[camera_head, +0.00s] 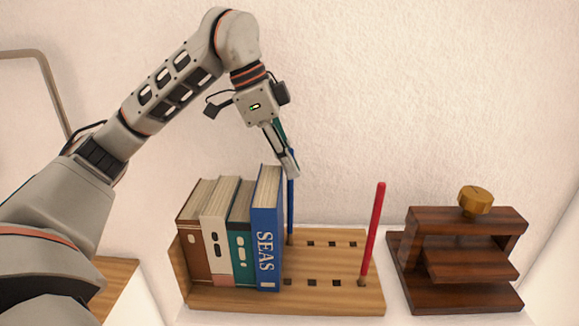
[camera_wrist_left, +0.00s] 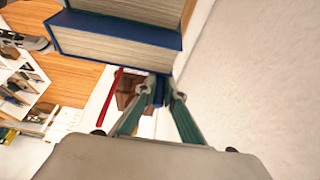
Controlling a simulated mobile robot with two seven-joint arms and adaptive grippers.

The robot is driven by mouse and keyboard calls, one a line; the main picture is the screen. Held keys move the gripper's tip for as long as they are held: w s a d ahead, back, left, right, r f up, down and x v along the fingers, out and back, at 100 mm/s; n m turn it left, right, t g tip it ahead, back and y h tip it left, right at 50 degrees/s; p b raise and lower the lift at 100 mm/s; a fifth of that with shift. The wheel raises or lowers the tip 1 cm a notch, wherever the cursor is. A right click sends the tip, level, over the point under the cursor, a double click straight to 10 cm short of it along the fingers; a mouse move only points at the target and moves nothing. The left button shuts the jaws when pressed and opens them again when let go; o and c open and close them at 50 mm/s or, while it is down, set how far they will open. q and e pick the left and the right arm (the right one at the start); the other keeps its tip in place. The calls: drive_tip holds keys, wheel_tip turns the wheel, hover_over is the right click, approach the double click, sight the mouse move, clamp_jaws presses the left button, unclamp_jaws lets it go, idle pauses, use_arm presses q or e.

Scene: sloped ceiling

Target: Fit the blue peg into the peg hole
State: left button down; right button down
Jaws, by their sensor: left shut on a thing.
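The blue peg (camera_head: 291,215) stands nearly upright just behind and right of the blue SEAS book. My left gripper (camera_head: 291,167) is shut on its upper part, coming down from above. The peg's lower end meets the wooden rack (camera_head: 330,300) in line with the back row of square holes (camera_head: 332,244); I cannot tell whether it is inside a hole. In the left wrist view the fingertips (camera_wrist_left: 161,88) close around the blue peg (camera_wrist_left: 157,92), close to the blue book's edge.
Several upright books fill the rack's left part, with the blue SEAS book (camera_head: 266,225) nearest the peg. A red peg (camera_head: 373,230) stands in the front row at the right. A dark wooden press (camera_head: 470,265) with a brass knob stands further right. The wall is close behind.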

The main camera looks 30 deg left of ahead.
use_arm(q)
drive_tip(key=shift+f, duration=0.1)
drive_tip(key=shift+f, duration=0.2)
drive_tip(key=c, duration=2.1)
unclamp_jaws()
drive_tip(key=shift+c, duration=0.2)
drive_tip(key=shift+r, duration=0.1)
drive_tip(key=p+v, duration=0.2)
drive_tip(key=v, duration=1)
